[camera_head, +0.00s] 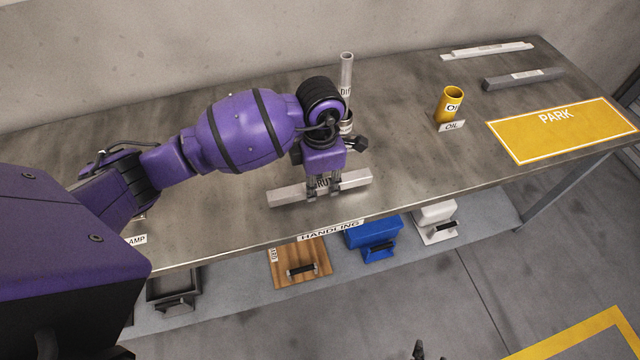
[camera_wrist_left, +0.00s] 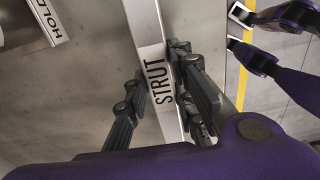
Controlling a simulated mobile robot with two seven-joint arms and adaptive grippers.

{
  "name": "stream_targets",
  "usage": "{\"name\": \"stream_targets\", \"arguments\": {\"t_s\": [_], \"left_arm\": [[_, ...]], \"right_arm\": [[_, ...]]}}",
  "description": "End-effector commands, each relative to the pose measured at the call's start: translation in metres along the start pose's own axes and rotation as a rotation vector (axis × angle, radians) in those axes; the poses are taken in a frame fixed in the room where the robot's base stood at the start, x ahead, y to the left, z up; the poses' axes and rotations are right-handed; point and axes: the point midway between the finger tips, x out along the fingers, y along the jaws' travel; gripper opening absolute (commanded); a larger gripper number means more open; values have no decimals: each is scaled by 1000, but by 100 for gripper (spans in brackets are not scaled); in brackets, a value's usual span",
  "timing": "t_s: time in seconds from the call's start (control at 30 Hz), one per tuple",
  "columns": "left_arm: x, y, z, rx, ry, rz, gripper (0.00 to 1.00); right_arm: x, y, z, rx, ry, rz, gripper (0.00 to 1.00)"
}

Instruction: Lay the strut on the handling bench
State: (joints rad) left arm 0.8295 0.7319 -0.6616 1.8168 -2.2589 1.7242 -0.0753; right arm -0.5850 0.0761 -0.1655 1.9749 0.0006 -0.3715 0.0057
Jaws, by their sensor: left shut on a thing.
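The strut (camera_head: 288,195) is a pale grey square bar labelled STRUT, lying level at the front middle of the handling bench (camera_head: 235,222). It also shows in the left wrist view (camera_wrist_left: 148,32), between the black fingers. My left gripper (camera_head: 324,190) points down and is shut on the strut near its middle. The strut is on the bench top or very close above it; I cannot tell if it touches. Dark tips at the bottom edge of the head view look like my right gripper (camera_head: 418,351); its jaw state is unclear.
A tall metal tube (camera_head: 346,72) stands behind my left gripper. Dark and white bars (camera_head: 524,79) lie at the back right. Several handled items (camera_head: 373,232) sit on the lower shelf.

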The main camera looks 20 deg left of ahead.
Motion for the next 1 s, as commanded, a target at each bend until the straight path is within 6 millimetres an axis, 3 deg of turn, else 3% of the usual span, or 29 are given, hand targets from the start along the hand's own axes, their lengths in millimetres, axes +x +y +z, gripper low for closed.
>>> {"name": "stream_targets", "arguments": {"t_s": [0.1, 0.47, 0.5, 0.6, 1.0], "left_arm": [[13, 0, 0, -1, 1, -1, 0], [17, 0, 0, 0, 0, 1, 0], [17, 0, -1, 0, 1, 0, 27], [17, 0, -1, 0, 0, 0, 40], [10, 0, 0, 0, -1, 2, 42]], "right_arm": [[0, 1, 1, 0, -1, 2, 40], [0, 2, 3, -6, -4, 1, 40], [0, 2, 3, -7, -3, 1, 40], [0, 3, 2, -9, -3, 1, 40], [0, 3, -2, -10, 3, 0, 40]]}}
